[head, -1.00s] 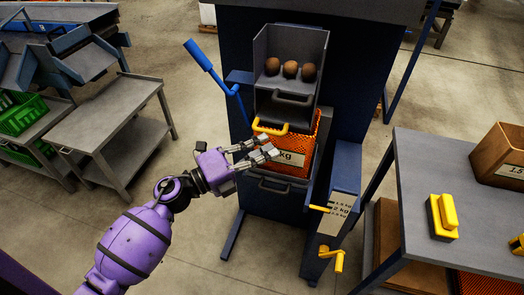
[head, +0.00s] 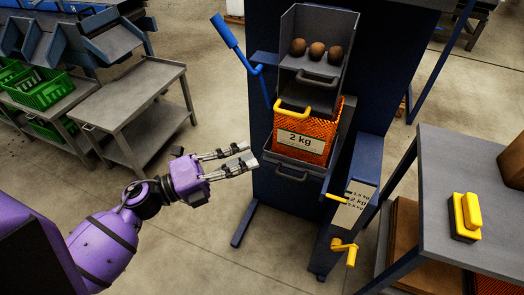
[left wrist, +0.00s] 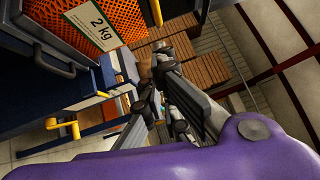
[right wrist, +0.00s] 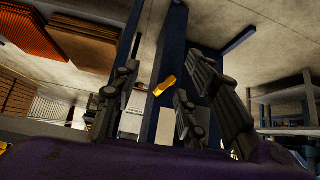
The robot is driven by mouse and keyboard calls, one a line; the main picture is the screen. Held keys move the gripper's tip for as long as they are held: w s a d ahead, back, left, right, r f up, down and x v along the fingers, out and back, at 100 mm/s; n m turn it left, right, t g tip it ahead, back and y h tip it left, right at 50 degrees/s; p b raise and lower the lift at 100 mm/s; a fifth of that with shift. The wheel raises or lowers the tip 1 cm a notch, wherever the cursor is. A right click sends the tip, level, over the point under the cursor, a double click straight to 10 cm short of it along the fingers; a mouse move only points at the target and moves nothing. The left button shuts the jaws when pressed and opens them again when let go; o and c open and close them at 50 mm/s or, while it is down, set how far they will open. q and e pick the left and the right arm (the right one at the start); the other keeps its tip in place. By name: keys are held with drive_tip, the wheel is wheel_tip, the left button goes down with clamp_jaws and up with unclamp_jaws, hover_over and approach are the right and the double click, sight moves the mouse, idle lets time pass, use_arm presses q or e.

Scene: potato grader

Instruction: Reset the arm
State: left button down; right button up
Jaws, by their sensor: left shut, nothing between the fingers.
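My left arm, purple with a grey gripper (head: 247,157), reaches in from the left in the head view. Its fingers are shut and empty, in front of and left of the grader (head: 380,100), apart from it. An orange mesh bag labelled 2 kg (head: 322,126) stands in the grader's lower tray (head: 297,168), under the chute (head: 312,92). The left gripper also shows in the left wrist view (left wrist: 152,85), with the bag (left wrist: 120,18) at upper left. My right gripper (right wrist: 163,65) shows only in the right wrist view, its fingers spread with nothing between them.
Three potatoes (head: 317,49) lie in the upper tray. A blue lever (head: 223,30) rises above my left gripper, and a yellow crank (head: 344,247) is low right. A grey table (head: 455,165) holds a yellow-and-black block (head: 465,215). A grey cart (head: 130,92) stands left; floor between is clear.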

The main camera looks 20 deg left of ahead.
use_arm(q)
drive_tip(key=w+a+f+n+t+y+p, duration=0.15)
drive_tip(key=a+f+n+t+y, duration=0.35)
drive_tip(key=a+n+y, duration=0.65)
drive_tip(key=s+d+f+n+g+y+p, duration=0.1)
drive_tip(key=s+d+f+n+g+y, duration=0.15)
drive_tip(key=s+f+n, duration=0.55)
drive_tip(key=s+d+f+n+g+p, duration=0.2)
drive_tip(key=s+f, duration=0.4)
drive_tip(key=s, duration=0.3)
drive_tip(key=s+d+f+n+g+p, duration=0.1)
drive_tip(key=s+d+f+n+g, duration=0.4)
drive_tip(key=s, duration=0.5)
drive_tip(key=shift+s+d+f+n+p, duration=0.35)
drive_tip(key=shift+d+f+n, duration=0.5)
drive_tip(key=shift+f+n, duration=0.15)
use_arm(e)
drive_tip(key=shift+w+a+r, duration=0.15)
drive_tip(key=shift+r, duration=0.75)
drive_tip(key=shift+w+a+r, duration=0.15)
drive_tip(key=shift+r, duration=0.8)
drive_tip(key=shift+w+a+r, duration=0.15)
drive_tip(key=shift+r, duration=0.75)
drive_tip(key=shift+w, duration=0.15)
